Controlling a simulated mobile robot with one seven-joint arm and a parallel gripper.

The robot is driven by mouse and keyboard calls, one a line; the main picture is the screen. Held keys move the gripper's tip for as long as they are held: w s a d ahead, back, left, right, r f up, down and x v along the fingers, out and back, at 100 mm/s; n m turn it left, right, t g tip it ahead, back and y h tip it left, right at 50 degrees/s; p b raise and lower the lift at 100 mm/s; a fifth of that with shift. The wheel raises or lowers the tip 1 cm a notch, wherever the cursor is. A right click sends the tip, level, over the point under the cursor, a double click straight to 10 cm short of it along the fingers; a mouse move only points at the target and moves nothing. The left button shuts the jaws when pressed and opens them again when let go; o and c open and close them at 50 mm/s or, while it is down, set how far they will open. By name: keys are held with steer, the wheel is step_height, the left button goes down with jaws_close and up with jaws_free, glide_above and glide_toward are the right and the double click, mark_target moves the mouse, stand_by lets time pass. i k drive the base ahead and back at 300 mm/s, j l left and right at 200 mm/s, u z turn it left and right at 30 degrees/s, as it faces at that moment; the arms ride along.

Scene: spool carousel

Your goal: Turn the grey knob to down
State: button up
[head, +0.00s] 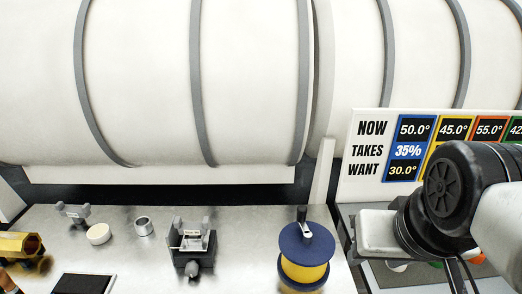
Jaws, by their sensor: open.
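I cannot make out for sure which thing is the grey knob. In the head view a small pale grey-white rounded part (396,266) shows below my arm at the right, mostly covered. It may be a knob, but its pointing direction cannot be read. My arm's black joint and a pale block beside it cover much of that right-hand area. My gripper's fingers do not show.
A sign (370,152) with coloured number columns stands behind my arm. The metal table (120,262) holds a blue-and-yellow spool (305,270), a grey cradle (193,262), a metal ring (143,227), a cream disc (98,234) and a brass part (18,245). A large white drum (250,80) fills the back.

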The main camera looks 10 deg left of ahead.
mark_target(191, 269)
steer(key=k+j+u, duration=0.1)
steer(key=j+u, duration=0.15)
steer(key=k+j+u, duration=0.1)
steer(key=j+u, duration=0.15)
steer(key=j, duration=0.15)
steer(key=k+j+u, duration=0.1)
steer(key=j+u, duration=0.15)
steer(key=l+u, duration=0.1)
steer(key=i, duration=0.05)
